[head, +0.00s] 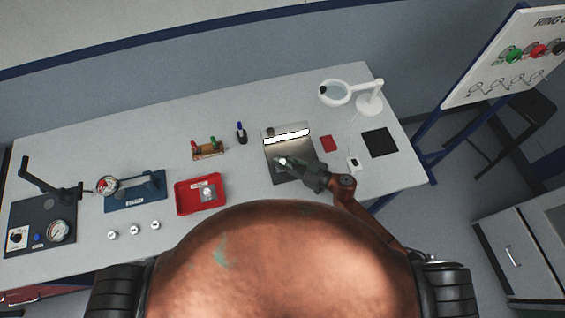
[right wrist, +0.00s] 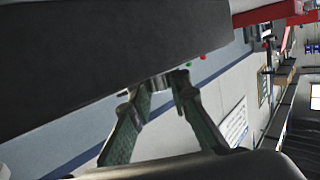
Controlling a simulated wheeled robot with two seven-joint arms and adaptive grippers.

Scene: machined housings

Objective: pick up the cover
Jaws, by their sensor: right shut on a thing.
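My right gripper (head: 287,165) is over the front part of a grey metal plate (head: 303,150) on the table. It is shut on a small pale metal piece, which I take to be the cover (head: 281,160). In the right wrist view, the fingers (right wrist: 165,84) come together on this piece, and only a little of the cover (right wrist: 156,86) shows between the tips. I cannot tell whether it touches the plate. My left gripper is not in view.
A red tray (head: 181,199) with a metal part (head: 208,192) lies left of the plate. A stand with red and green knobs (head: 208,151) and a dark bottle (head: 241,133) stand behind.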

